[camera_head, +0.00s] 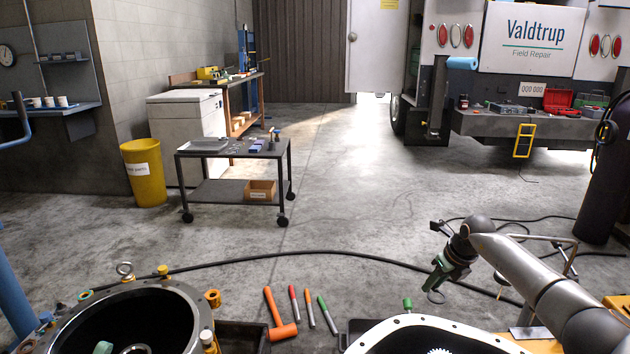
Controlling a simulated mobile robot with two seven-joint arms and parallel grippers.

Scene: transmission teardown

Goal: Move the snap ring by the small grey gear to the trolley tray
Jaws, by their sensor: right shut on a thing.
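My right gripper (437,286), with green fingers, is shut on the snap ring (436,297), a small dark grey ring. It holds the ring in the air beyond the white-rimmed housing at lower right. A pale toothed gear (439,351) shows partly inside that housing, cut by the bottom edge; I cannot tell whether it is the small grey gear. The trolley (233,152) stands farther back, left of centre. The trolley tray (204,145) is a light, shallow tray on the left of its top.
A round dark housing (185,300) stands at lower left. An orange mallet (281,331) and several coloured-handled tools lie between the housings. A black cable (330,251) crosses the floor. A yellow bin (145,178) stands left of the trolley. The floor between is otherwise clear.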

